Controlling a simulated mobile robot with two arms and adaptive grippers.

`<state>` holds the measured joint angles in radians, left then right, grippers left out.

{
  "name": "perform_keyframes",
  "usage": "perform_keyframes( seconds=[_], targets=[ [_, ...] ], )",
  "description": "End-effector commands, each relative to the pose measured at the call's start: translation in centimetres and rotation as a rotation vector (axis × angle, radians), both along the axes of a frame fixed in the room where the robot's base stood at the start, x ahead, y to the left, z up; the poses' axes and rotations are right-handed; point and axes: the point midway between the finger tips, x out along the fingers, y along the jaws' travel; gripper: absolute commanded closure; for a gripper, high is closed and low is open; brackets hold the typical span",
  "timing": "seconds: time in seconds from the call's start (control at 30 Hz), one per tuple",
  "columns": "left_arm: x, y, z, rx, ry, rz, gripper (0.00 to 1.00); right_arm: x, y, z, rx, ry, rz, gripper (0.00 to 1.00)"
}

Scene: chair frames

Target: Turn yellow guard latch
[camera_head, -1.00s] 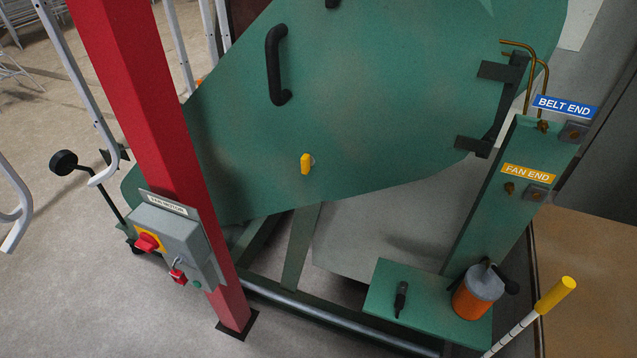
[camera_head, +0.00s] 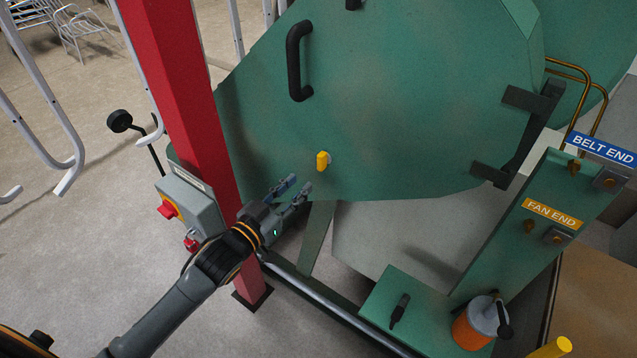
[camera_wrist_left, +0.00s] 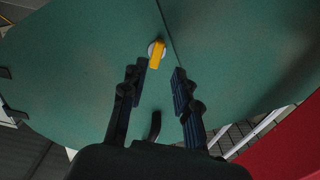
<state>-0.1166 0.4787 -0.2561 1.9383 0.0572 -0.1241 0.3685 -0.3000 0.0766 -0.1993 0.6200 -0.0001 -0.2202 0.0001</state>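The yellow guard latch (camera_head: 323,161) is a small upright knob low on the green guard (camera_head: 400,100). In the left wrist view the latch (camera_wrist_left: 157,54) sits on a pale round base, slightly tilted, beyond my fingertips. My left gripper (camera_head: 292,187) is just below and left of the latch in the head view. Its two fingers are apart with nothing between them, and the left wrist view shows the open gripper (camera_wrist_left: 158,82) facing the guard. The gripper appears apart from the latch. My right gripper is not in view.
A red post (camera_head: 180,90) with a grey switch box (camera_head: 190,205) stands left of the guard, close to my left arm. A black handle (camera_head: 299,60) is above the latch. An orange can (camera_head: 474,326) stands on a green ledge at lower right.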

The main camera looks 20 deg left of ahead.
Motion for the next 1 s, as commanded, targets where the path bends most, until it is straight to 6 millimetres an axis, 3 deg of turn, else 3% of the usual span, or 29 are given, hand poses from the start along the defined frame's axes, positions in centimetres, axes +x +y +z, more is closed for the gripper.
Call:
perform_keyframes(
  seconds=[0.17, 0.5, 0.9, 1.0],
  targets=[
    [0.5, -0.5, 0.7, -0.006, -0.014, -0.008, 0.70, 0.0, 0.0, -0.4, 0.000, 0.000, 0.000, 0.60],
    [4.7, -2.0, 0.5, -0.006, -0.015, -0.007, 0.70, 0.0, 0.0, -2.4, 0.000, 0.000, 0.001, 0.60],
    [7.4, -3.0, 0.7, -0.005, -0.011, -0.007, 0.70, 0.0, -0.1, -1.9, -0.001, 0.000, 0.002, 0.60],
    [7.3, -2.9, 0.7, -0.005, -0.011, -0.007, 0.90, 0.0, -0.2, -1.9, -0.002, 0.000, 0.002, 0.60]
  ],
)
